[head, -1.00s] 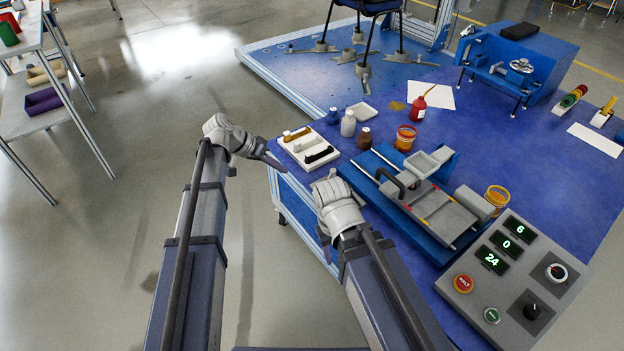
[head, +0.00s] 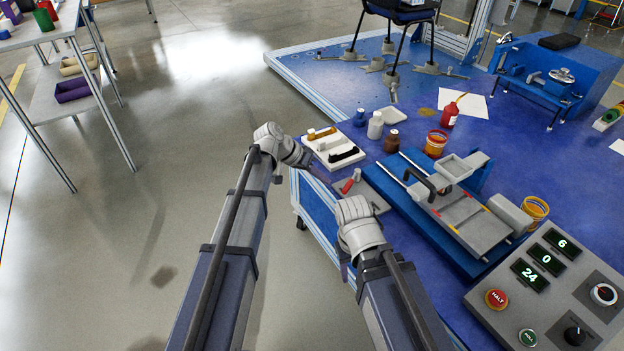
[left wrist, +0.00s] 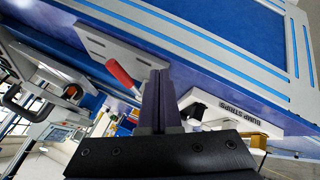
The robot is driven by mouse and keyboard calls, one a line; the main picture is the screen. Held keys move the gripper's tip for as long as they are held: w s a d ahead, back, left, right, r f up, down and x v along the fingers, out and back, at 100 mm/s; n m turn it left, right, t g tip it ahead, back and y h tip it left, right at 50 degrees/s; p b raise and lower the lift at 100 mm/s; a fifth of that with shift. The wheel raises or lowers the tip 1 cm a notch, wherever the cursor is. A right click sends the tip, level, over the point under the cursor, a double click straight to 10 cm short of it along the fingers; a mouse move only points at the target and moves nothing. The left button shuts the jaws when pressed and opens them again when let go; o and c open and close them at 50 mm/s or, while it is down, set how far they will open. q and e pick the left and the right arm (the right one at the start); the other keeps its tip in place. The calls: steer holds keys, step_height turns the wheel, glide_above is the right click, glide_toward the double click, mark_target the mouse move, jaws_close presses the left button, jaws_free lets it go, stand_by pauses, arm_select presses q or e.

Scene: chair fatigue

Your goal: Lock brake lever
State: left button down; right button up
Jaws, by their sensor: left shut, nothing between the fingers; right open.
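The brake lever (head: 351,182) has a red grip and stands on a grey plate (head: 372,196) at the table's near edge. In the left wrist view the red lever (left wrist: 121,75) is left of my fingers, on its pale plate (left wrist: 112,48). My left gripper (head: 327,179) is shut and empty, its tips just left of the lever in the head view; contact cannot be told. Its closed fingers (left wrist: 158,98) fill the middle of the wrist view. My right gripper (head: 344,262) is open, pointing down beside the table's edge, nearer me than the lever.
A white tray (head: 330,160) with strips lies behind the lever. A blue slide fixture (head: 455,222) is to the right, with bottles (head: 391,141) and an orange tub (head: 436,142) behind. A control panel (head: 560,295) is at the lower right. The floor left of the table is clear.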

mark_target(351, 182)
arm_select(q)
steer(key=d, duration=0.1)
steer(key=s+d+p, duration=0.1)
steer(key=d, duration=0.2)
steer(key=shift+s+r, duration=0.25)
arm_select(e)
steer(key=shift+r, duration=0.25)
arm_select(q)
steer(key=shift+s, duration=0.1)
